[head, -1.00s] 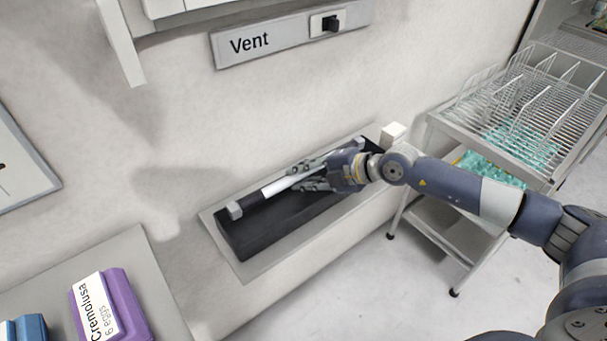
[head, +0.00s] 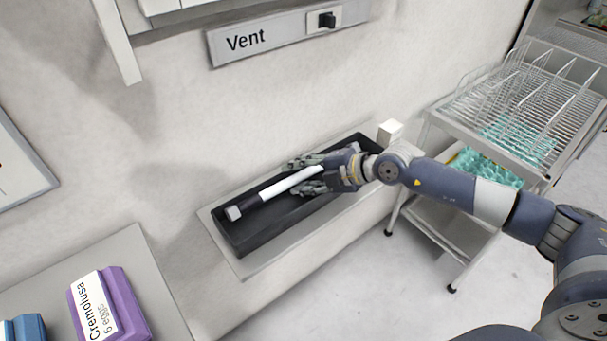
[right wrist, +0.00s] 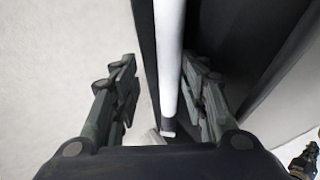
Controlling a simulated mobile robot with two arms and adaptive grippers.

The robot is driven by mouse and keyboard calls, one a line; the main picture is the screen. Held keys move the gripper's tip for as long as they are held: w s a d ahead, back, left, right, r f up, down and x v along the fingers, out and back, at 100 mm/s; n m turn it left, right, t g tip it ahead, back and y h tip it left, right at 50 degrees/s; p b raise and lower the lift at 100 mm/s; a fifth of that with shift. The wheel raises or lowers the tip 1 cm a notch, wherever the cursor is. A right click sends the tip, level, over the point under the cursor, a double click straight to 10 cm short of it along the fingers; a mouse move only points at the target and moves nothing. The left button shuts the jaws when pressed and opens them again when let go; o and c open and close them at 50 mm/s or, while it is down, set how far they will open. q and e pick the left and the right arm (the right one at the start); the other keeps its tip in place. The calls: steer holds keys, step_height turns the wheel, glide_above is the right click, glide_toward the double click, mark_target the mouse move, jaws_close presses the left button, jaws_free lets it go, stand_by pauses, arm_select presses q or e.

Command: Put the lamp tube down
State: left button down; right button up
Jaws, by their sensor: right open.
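The lamp tube (head: 288,184) is white with a black section and a grey end cap at its left end. It lies lengthwise in a long black tray (head: 262,238) on a ledge against the wall. My right gripper (head: 298,176) is open, with its fingers on either side of the tube near its right part. In the right wrist view the tube (right wrist: 169,60) runs between the two spread fingers (right wrist: 160,95), with a gap on each side. My left gripper is not in view.
A wire rack cart (head: 515,115) stands at the right. A white block (head: 390,132) sits by the tray's right end. A purple egg carton (head: 125,305) is at the lower left. A Vent panel (head: 275,35) with a switch is on the wall above.

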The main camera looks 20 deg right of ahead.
steer(key=shift+r, duration=0.2)
steer(key=b+v, duration=0.1)
steer(key=v, duration=1.1)
steer(key=shift+r+b, duration=0.3)
steer(key=shift+r, duration=0.1)
steer(key=shift+d, duration=0.15)
